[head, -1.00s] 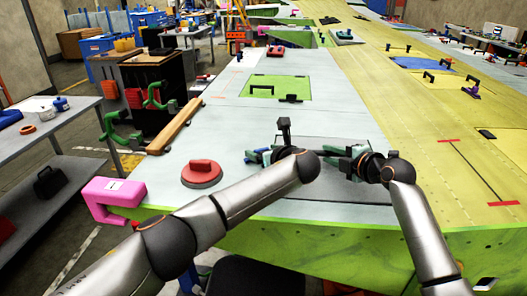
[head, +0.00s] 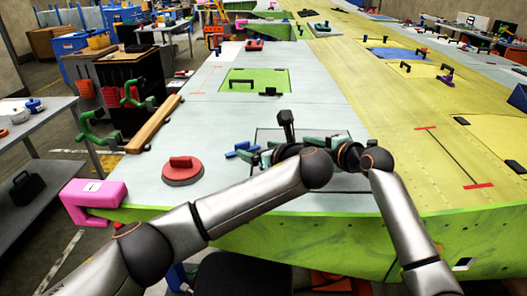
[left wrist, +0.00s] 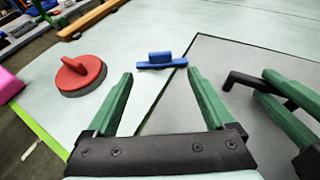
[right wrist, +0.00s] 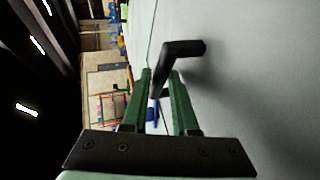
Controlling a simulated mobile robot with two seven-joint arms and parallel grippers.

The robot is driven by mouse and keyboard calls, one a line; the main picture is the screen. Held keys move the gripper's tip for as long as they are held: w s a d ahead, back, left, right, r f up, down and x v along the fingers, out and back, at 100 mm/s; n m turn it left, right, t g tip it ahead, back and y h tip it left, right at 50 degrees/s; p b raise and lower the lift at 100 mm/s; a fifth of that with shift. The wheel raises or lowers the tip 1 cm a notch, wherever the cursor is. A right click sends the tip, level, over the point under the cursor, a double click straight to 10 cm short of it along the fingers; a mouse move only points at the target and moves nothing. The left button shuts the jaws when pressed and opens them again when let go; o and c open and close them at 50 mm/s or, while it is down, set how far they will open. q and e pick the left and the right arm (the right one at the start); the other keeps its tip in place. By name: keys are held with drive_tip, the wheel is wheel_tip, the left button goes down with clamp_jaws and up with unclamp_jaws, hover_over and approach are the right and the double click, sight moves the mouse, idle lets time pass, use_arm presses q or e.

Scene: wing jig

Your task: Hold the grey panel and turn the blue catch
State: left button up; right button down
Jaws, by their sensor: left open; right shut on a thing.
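The grey panel (head: 268,135) lies flush in the pale wing surface, partly hidden by my arms in the head view. It also shows in the left wrist view (left wrist: 225,62). My right gripper (head: 312,146) is shut on the panel's black handle (right wrist: 180,52). The blue catch (left wrist: 160,62) sits at the panel's left edge, its right end reaching the edge line; it also shows in the head view (head: 240,150). My left gripper (left wrist: 160,74) is open and empty, its fingertips spread to either side of the catch in its own view, apart from it.
A red round suction cup with a handle (head: 183,170) stands left of the catch. A pink clamp (head: 95,196) grips the wing's near left corner. A green panel (head: 250,82) lies farther back. My two wrists are close together over the grey panel.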

use_arm(q)
drive_tip(key=shift+v, duration=1.25)
